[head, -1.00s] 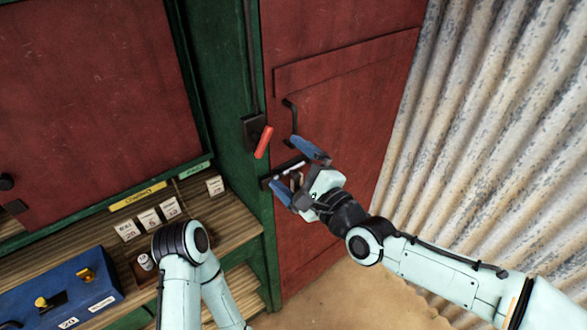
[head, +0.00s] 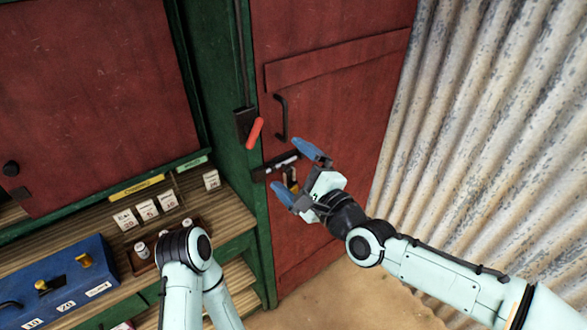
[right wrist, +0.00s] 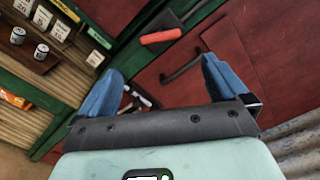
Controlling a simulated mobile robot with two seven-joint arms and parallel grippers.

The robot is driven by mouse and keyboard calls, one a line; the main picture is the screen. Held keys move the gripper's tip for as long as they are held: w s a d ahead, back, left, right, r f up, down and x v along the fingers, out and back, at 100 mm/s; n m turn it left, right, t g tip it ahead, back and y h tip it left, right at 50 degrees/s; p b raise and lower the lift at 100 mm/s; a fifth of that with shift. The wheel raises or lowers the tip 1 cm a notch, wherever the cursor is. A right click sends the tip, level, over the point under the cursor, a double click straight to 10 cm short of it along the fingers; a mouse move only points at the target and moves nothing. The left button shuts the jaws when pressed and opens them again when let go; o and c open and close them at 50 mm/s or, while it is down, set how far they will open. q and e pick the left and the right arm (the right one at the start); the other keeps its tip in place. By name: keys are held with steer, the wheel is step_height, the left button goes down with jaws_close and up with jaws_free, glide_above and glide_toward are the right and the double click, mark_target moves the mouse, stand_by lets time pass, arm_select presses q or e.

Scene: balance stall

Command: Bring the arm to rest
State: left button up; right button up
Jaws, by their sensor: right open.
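My right gripper (head: 294,172) is open in front of the red door (head: 340,110), with its blue fingers spread and nothing held between them. In the right wrist view the open right gripper (right wrist: 161,72) faces the door hardware. Behind the fingers are a bolt (head: 284,163) and a small brass-coloured piece (head: 291,181), partly hidden by the gripper. I cannot tell whether the gripper touches the door, but a gap seems to show. My left arm (head: 186,270) is folded at the bottom; its gripper is not in view.
A red-handled lever (head: 255,133) is on the green post left of the black door handle (head: 282,118). A wooden counter with price cards (head: 147,210) and a blue box (head: 60,285) lies left. Corrugated metal (head: 480,150) stands right. Sandy ground is open below.

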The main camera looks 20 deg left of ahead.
steer(key=shift+f, duration=0.1)
steer(key=d+f+n+g+h, duration=0.15)
steer(key=d+f, duration=0.25)
steer(key=f, duration=0.7)
steer(key=d+f+n+g+h, duration=0.1)
steer(key=d+f+h, duration=0.2)
steer(key=f, duration=0.8)
steer(key=d+f+n+g+h, duration=0.15)
steer(key=d+f, duration=0.25)
steer(key=f, duration=0.7)
steer(key=s+d+f+n+g+h, duration=0.1)
steer(key=s+d+f+g, duration=0.15)
steer(key=s+f, duration=0.4)
steer(key=s+d+f+n+g+h, duration=0.1)
steer(key=s+d+f, duration=0.3)
steer(key=f, duration=0.5)
steer(key=s+d+f+n+g, duration=0.1)
steer(key=s+d+f, duration=0.1)
steer(key=s, duration=0.3)
steer(key=s+d+f+n+g+h, duration=0.1)
steer(key=s+d+f, duration=0.2)
steer(key=s, duration=0.2)
steer(key=s+d+f+n+g+h, duration=0.1)
steer(key=s+d+f+g, duration=0.1)
steer(key=s, duration=0.3)
steer(key=shift+s+d+f+n, duration=0.35)
steer(key=shift+d+f+n, duration=0.1)
steer(key=shift+f, duration=0.35)
